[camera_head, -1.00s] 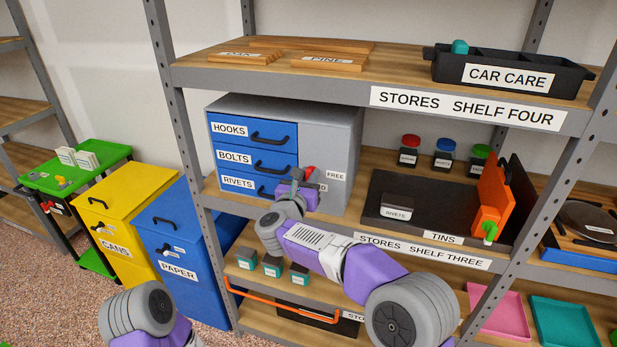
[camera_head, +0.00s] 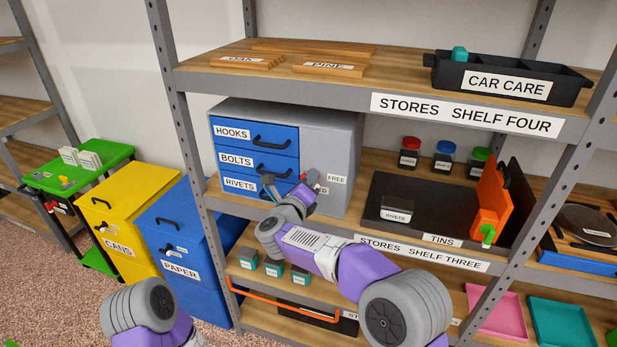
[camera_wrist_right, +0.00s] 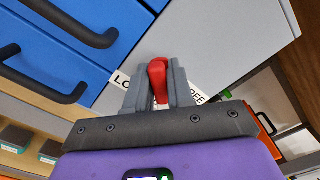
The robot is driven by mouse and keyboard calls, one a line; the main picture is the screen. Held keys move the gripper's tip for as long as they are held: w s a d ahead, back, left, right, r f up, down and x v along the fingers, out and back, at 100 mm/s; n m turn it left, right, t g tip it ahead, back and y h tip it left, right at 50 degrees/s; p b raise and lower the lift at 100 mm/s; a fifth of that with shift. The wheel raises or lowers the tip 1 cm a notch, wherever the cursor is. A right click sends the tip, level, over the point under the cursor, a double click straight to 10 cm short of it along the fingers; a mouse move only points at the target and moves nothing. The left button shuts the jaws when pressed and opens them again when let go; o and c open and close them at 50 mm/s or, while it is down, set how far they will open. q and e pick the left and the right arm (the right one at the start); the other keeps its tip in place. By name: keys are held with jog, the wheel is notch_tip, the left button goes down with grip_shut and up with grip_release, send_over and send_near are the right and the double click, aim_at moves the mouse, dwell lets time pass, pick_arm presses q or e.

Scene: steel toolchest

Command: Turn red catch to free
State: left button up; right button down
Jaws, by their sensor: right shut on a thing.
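The steel toolchest (camera_head: 329,150) stands on the middle shelf, with blue drawers on its left and a grey panel on its right. The red catch (camera_wrist_right: 158,82) is on that grey panel; only a little red (camera_head: 303,177) shows in the head view. My right gripper (camera_wrist_right: 157,78) is shut on the catch, one finger on each side. In the head view this gripper (camera_head: 291,186) covers part of the panel. The FREE label (camera_head: 337,179) is readable; the lower label (camera_head: 321,190) is partly hidden. My left gripper is out of view; only part of my left arm shows.
Black drawer handles (camera_head: 272,141) stick out left of the catch. A dark tray (camera_head: 375,190) with a rivets tin and an upright orange piece (camera_head: 492,205) are to the right. The shelf above (camera_head: 210,75) overhangs the chest.

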jog(key=n+p, duration=0.2)
jog(key=n, duration=0.2)
jog(key=shift+n, duration=0.3)
jog(key=shift+f+n+p, duration=0.2)
jog(key=shift+n+p, duration=0.7)
jog(key=shift+n, duration=0.6)
jog(key=c, duration=1.1)
grip_release()
jog(key=v, duration=0.7)
jog(key=shift+s+a, duration=0.1)
jog(key=shift+s, duration=0.15)
